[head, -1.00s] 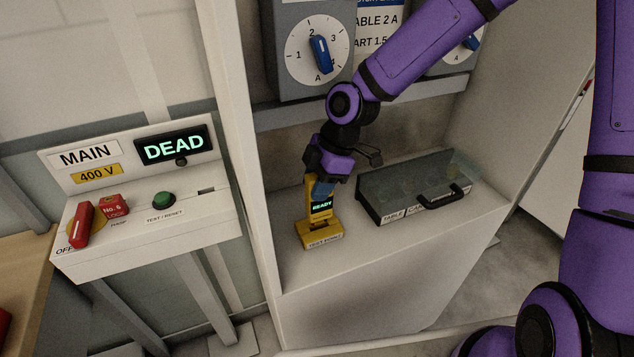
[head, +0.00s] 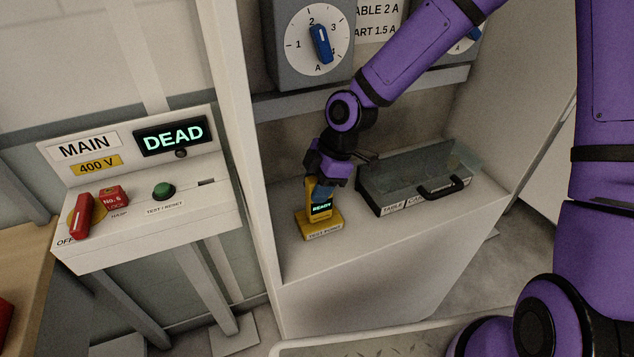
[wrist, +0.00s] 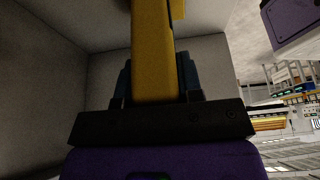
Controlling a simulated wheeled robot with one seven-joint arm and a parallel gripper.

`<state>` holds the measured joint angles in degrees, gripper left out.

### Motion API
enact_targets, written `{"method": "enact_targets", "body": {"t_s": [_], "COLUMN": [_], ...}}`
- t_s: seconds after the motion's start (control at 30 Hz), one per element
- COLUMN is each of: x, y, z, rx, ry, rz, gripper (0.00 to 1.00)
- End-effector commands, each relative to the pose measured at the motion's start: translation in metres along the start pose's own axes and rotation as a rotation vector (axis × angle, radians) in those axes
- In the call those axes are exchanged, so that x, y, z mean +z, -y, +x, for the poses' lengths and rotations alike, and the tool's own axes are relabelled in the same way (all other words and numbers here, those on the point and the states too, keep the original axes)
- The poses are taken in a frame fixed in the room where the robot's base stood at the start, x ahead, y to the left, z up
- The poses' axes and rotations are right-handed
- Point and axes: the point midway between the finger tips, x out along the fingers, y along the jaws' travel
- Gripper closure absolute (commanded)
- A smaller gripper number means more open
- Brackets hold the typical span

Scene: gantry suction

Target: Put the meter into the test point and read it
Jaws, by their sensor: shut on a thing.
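The meter's lower end is at the yellow test point block (head: 321,232), labelled TEST POINT, on the pale ledge. I cannot tell from here whether the meter is fully seated in it. In the wrist view, the yellow meter (wrist: 153,50) runs between the dark blue fingers of my gripper (wrist: 155,85), and its far end is out of sight.
A clear-lidded case (head: 420,184) with a black handle stands right of the test point. A dial (head: 313,42) is above the ledge. At left, the MAIN panel (head: 150,212) shows DEAD, with a red switch handle (head: 81,216) and green button (head: 163,190).

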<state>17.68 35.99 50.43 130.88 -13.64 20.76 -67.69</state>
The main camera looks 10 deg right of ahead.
Motion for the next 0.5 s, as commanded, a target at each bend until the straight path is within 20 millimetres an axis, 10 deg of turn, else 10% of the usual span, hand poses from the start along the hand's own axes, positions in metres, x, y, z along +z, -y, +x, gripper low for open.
{"method": "enact_targets", "body": {"t_s": [0.13,0.5], "x": [-0.0001,0.0006], "y": [0.0,-0.0005], "z": [0.0001,-0.0034], "rx": [0.0,0.002], "ry": [0.0,0.0], "rz": [0.0,0.001], "gripper": [0.36,0.36]}}
